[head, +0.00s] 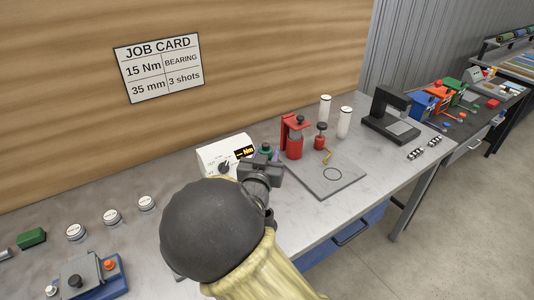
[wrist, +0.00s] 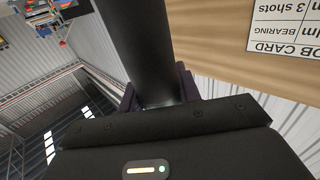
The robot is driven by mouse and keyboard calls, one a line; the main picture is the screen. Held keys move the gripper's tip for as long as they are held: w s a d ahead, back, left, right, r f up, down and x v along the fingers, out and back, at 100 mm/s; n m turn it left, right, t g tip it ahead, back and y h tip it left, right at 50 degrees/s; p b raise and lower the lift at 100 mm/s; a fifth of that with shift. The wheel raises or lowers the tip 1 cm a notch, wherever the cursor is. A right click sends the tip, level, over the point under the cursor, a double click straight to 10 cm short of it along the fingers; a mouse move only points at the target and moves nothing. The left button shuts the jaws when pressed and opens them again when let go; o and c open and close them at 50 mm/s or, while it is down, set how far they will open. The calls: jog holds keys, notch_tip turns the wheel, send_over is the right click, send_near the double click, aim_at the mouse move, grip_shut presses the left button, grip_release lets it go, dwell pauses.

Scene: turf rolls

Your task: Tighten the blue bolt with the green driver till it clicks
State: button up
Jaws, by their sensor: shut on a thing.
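My gripper (head: 266,160) is over the bench beside the white tester box in the head view. In the wrist view its dark fingers (wrist: 158,100) are shut on a thick black cylinder (wrist: 147,45), which fills the top middle. I cannot make out the blue bolt. A blue holder (head: 422,106) and a green holder (head: 455,90) stand on the far bench; bolts there are too small to tell.
The white tester box (head: 213,157) with a dial and Nm display stands behind my gripper. Right of it are a red press (head: 292,137), white cylinders (head: 344,122), a grey plate (head: 325,184) and a black arched stand (head: 384,112). Round weights and a blue fixture sit at left.

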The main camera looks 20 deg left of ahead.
jog(key=shift+r, duration=0.1)
notch_tip(320, 180, up, 9)
jog(key=p, duration=0.6)
dwell(1.1)
jog(key=shift+w, duration=0.1)
